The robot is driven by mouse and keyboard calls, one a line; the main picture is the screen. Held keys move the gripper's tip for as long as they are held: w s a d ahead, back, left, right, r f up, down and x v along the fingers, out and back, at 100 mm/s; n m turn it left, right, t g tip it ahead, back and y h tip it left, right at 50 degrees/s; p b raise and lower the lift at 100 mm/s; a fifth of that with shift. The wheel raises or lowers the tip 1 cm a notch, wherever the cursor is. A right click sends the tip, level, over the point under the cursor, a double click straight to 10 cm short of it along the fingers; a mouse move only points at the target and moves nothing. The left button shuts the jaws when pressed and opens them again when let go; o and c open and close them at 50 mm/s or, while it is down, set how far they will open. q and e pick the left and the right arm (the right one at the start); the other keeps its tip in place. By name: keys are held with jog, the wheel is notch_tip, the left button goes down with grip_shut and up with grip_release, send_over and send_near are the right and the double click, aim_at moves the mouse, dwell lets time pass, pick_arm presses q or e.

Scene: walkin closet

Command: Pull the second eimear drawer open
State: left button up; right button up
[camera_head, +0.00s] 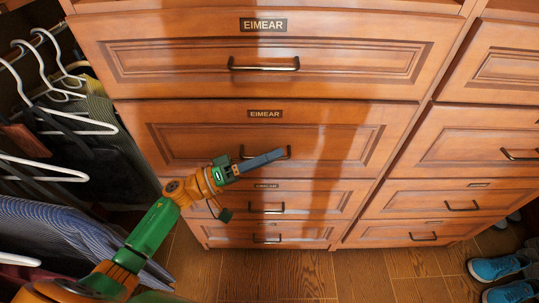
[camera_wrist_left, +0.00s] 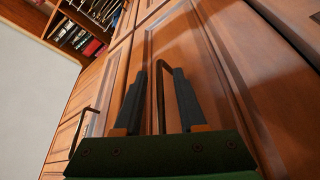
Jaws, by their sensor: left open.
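The second drawer labelled EIMEAR (camera_head: 340,140) is shut, flush with the wooden front. Its label (camera_head: 265,114) sits above its dark bar handle (camera_head: 288,151), which is partly hidden by my left gripper (camera_head: 280,156). The gripper is open and reaches in from the lower left, its fingers in front of the handle. In the left wrist view my two dark fingers (camera_wrist_left: 161,85) stand apart, and a dark bar handle (camera_wrist_left: 159,100) shows between them. I cannot tell whether either finger touches it. My right gripper is not in view.
The top EIMEAR drawer (camera_head: 190,75) above is shut, as are the smaller drawers below (camera_head: 330,195) and the right column (camera_head: 480,140). Clothes on white hangers (camera_head: 75,125) crowd the left. Blue shoes (camera_head: 495,268) stand at lower right. The wood floor (camera_head: 280,275) in front is clear.

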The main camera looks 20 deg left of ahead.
pick_arm(q)
grip_shut()
dwell(1.4)
